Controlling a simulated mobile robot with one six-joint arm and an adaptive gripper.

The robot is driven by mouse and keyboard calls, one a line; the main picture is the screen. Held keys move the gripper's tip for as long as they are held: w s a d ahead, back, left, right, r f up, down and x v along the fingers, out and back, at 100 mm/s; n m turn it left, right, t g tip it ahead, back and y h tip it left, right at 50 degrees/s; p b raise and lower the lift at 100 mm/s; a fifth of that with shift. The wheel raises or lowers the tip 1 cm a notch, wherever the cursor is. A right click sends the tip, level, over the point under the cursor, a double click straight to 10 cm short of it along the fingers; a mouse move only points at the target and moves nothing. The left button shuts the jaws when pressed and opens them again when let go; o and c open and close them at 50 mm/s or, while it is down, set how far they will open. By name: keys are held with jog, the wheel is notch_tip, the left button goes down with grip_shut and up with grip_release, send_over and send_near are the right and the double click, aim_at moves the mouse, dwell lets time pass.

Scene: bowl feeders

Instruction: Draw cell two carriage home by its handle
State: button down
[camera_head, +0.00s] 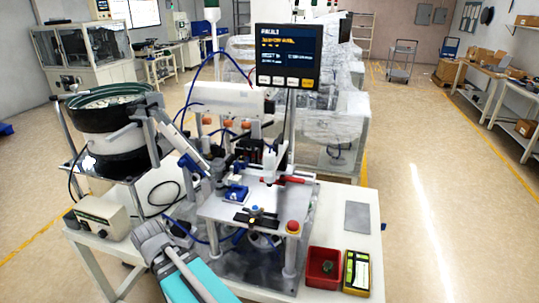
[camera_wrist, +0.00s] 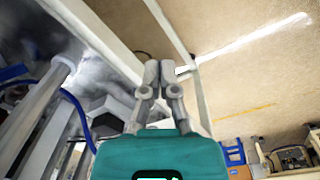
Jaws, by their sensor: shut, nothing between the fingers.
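A raised plate (camera_head: 222,208) on the work cell at the centre of the head view carries several small fittings. Among them are a blue block (camera_head: 236,192), a red bar (camera_head: 290,180) and a dark piece with yellow parts (camera_head: 257,218). I cannot tell which is the carriage or its handle. In the wrist view my gripper (camera_wrist: 159,66) is shut and empty, its fingers together in front of the teal body. It touches nothing that I can make out. In the head view my grey and teal arm shows low, left of the plate; its fingers cannot be made out there.
A black bowl feeder (camera_head: 116,133) stands left of the plate, with a control box (camera_head: 102,217) below it. A display (camera_head: 288,55) rises behind. A red button (camera_head: 292,227), a red bin (camera_head: 323,268) and a yellow-black case (camera_head: 356,272) are at the right. Open floor lies further right.

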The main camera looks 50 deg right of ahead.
jog(key=w+d+r+m+h+p, duration=0.1)
jog(key=w+d+r+m+p, duration=0.1)
jog(key=w+d+r+p, duration=0.1)
jog(key=w+d+r+m+h+p, duration=0.1)
jog(key=d+r+p, duration=0.4)
jog(key=d, duration=0.5)
jog(key=w+d+r+m+h+p, duration=0.1)
jog(key=w+d+r+m+p, duration=0.2)
jog(key=w+d+r+p, duration=0.2)
jog(key=shift+w+d+r+g, duration=0.1)
jog(key=shift+d+r+g, duration=0.3)
jog(key=shift+d+r, duration=0.7)
jog(key=w+d+r+m+g+h+p, duration=0.1)
jog(key=d+r+m+p, duration=0.2)
jog(key=d, duration=0.7)
jog(key=d+r+m+g+h+p, duration=0.1)
jog(key=d+r+m+p, duration=0.3)
jog(key=d+r, duration=0.4)
jog(key=d+h+p, duration=0.1)
jog(key=d, duration=0.2)
jog(key=shift+w+d+r+p, duration=0.2)
jog(key=shift+w+d+p, duration=0.1)
jog(key=shift+w+p, duration=0.1)
jog(key=shift+f, duration=0.15)
